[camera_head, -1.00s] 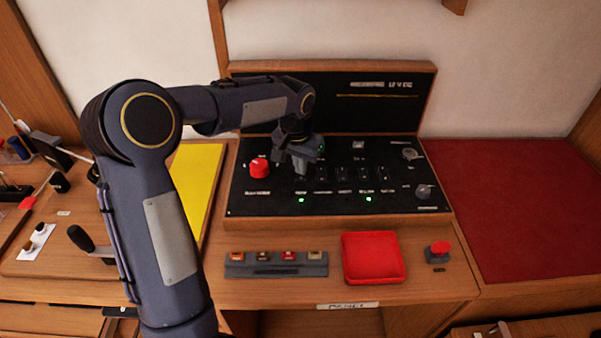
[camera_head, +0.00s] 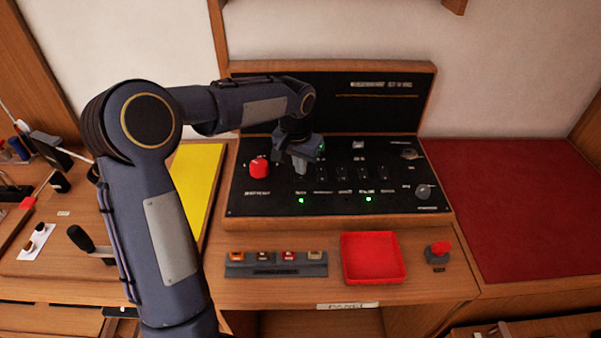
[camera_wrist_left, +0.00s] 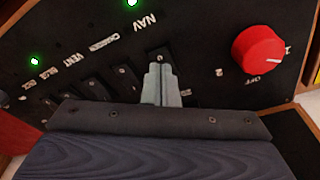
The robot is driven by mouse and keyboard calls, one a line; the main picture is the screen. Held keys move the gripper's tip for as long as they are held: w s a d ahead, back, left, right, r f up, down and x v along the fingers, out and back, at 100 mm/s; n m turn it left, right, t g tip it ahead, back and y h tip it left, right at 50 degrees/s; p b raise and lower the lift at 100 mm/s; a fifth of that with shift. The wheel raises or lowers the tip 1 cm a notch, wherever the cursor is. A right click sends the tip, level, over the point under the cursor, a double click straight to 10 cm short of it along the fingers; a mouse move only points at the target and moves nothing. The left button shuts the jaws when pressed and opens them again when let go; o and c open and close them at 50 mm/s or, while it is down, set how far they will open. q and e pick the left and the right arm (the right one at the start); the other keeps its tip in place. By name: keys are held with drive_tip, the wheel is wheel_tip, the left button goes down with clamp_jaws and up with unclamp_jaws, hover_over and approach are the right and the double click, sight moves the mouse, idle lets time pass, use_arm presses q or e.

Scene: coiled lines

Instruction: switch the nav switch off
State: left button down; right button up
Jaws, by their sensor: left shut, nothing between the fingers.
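The nav switch (camera_wrist_left: 160,56) is a black rocker on the dark panel, beside the "NAV" label (camera_wrist_left: 146,22) in the left wrist view. A green light (camera_wrist_left: 131,2) glows past the label; it also shows lit in the head view (camera_head: 301,200). My left gripper (camera_wrist_left: 157,70) is shut and empty, with its fingertips at the nav switch and covering part of it. I cannot tell whether they touch it. In the head view the left gripper (camera_head: 301,171) hides most of the switch. My right gripper is not in view.
A red knob (camera_head: 259,168) stands left of the gripper. Several other rockers (camera_head: 341,174) line up to the right, one with a lit green light (camera_head: 368,199). A red tray (camera_head: 373,281) and a red button (camera_head: 440,248) lie in front of the panel.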

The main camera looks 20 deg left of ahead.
sight(300, 178)
use_arm(q)
drive_tip(key=shift+f+b, duration=0.6)
drive_tip(key=shift+f, duration=0.25)
idle(0.6)
drive_tip(key=shift+r+p, duration=2.9)
drive_tip(key=shift+r, duration=0.7)
drive_tip(key=shift+f, duration=0.1)
